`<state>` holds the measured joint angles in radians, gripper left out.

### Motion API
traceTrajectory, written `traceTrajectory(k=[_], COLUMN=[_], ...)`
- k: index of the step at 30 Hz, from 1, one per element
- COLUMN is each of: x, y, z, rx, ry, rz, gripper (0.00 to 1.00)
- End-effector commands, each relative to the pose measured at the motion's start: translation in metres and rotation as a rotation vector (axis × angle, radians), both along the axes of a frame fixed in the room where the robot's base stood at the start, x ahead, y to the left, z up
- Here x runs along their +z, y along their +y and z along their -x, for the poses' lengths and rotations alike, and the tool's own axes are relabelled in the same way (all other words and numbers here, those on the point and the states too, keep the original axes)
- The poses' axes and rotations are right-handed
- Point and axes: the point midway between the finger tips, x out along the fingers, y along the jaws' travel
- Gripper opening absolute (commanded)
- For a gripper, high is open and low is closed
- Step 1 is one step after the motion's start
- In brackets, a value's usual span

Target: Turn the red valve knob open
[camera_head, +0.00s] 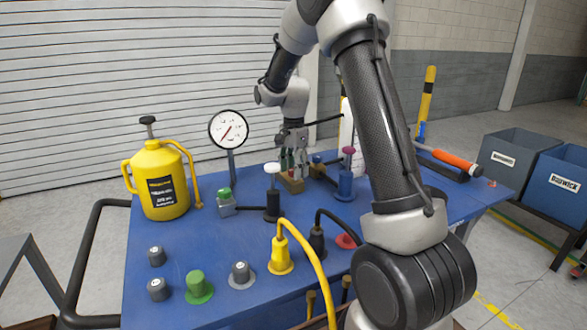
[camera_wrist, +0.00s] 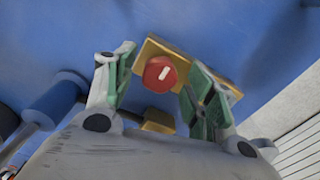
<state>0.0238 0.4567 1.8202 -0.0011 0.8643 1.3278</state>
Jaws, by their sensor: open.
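The red valve knob (camera_wrist: 160,74) is round with a white mark and sits on a brass body (camera_wrist: 165,50) in the wrist view. My gripper (camera_wrist: 163,66) is open, with one green-padded finger on each side of the knob. Gaps show between the knob and both fingers. In the camera_head view my gripper (camera_head: 294,164) points down over the brass valve body (camera_head: 292,185) at the back of the blue table. I cannot make out the knob clearly there, as the fingers cover that spot.
Close by on the blue table (camera_head: 150,270) stand a white-topped black valve (camera_head: 272,205), a purple-topped blue valve (camera_head: 345,185) and a dial gauge (camera_head: 228,130). A yellow can (camera_head: 160,180) stands at left. Several knobs and a yellow hose (camera_head: 305,245) lie in front.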

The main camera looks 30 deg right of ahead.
Motion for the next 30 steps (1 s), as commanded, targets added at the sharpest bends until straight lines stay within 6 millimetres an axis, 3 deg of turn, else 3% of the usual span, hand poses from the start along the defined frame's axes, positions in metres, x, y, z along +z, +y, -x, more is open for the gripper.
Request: traceTrajectory(k=[6, 12, 14, 23, 30], x=[-0.0003, -0.0002, -0.0001, -0.0001, -0.0004], y=[0.0, 0.0, 0.0, -0.0001, -0.0002], z=[0.0, 0.0001, 0.0001, 0.0, -0.0001], rx=[0.0, 0.001, 0.001, 0.027, 0.146], ry=[0.0, 0.0, 0.0, 0.0, 0.0], rz=[0.0, 0.0, 0.0, 0.0, -0.001], gripper=[0.53, 0.16, 0.08, 0.08, 0.08])
